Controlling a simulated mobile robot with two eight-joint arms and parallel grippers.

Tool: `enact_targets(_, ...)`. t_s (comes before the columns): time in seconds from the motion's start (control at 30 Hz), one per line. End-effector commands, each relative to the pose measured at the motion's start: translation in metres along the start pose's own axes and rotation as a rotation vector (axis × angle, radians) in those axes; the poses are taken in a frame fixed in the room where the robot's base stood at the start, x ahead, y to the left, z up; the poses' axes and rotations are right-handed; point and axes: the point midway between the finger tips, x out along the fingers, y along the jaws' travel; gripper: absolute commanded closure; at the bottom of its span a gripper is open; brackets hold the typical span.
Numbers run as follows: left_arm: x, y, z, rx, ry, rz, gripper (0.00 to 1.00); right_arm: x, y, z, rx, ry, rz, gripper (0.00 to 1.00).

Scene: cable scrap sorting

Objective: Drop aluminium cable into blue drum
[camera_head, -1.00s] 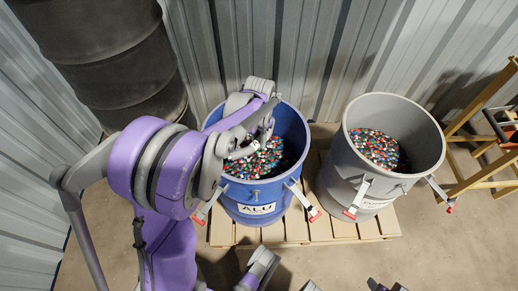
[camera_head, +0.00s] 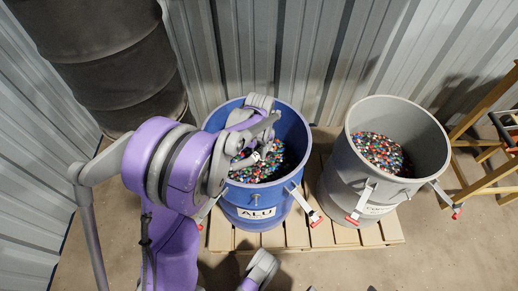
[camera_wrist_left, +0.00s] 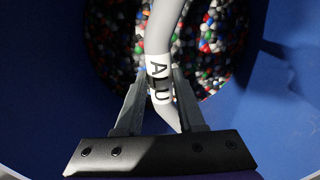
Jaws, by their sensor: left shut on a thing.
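The blue drum (camera_head: 300,128) stands on a pallet in the head view and carries a white ALU label. Its blue wall (camera_wrist_left: 285,110) also surrounds the left wrist view. My left gripper (camera_head: 258,152) reaches in over the drum's opening. In the left wrist view my left gripper (camera_wrist_left: 160,88) is shut on a light grey cable (camera_wrist_left: 163,30) with a white ALU band. The cable hangs between the fingers above the coloured granules in the drum. In the head view the cable is mostly hidden by the arm.
A grey drum (camera_head: 350,170) with a white label, also holding coloured granules, stands to the right on the same wooden pallet (camera_head: 342,236). A dark barrel (camera_head: 105,65) stands at the left. A wooden frame (camera_head: 490,180) is at the right edge. Corrugated walls close off the back.

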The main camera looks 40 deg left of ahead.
Motion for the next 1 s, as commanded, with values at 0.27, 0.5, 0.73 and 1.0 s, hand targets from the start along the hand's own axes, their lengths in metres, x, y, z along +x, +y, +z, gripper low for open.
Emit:
enact_targets(0.27, 0.002, 0.000, 0.000, 0.000, 0.000, 0.000, 0.42, 0.001, 0.000, 0.000, 0.000, 0.000, 0.000, 0.50)
enact_targets(0.5, 0.002, 0.000, 0.000, 0.000, 0.000, 0.000, 0.32, 0.001, 0.000, 0.000, 0.000, 0.000, 0.000, 0.50)
enact_targets(0.73, -0.009, 0.000, 0.000, 0.000, 0.001, 0.000, 0.32, -0.006, 0.000, -0.001, 0.000, 0.002, 0.000, 0.50)
enact_targets(1.0, -0.065, 0.000, 0.001, 0.000, 0.001, 0.000, 0.32, -0.026, 0.000, -0.006, 0.000, 0.008, 0.000, 0.50)
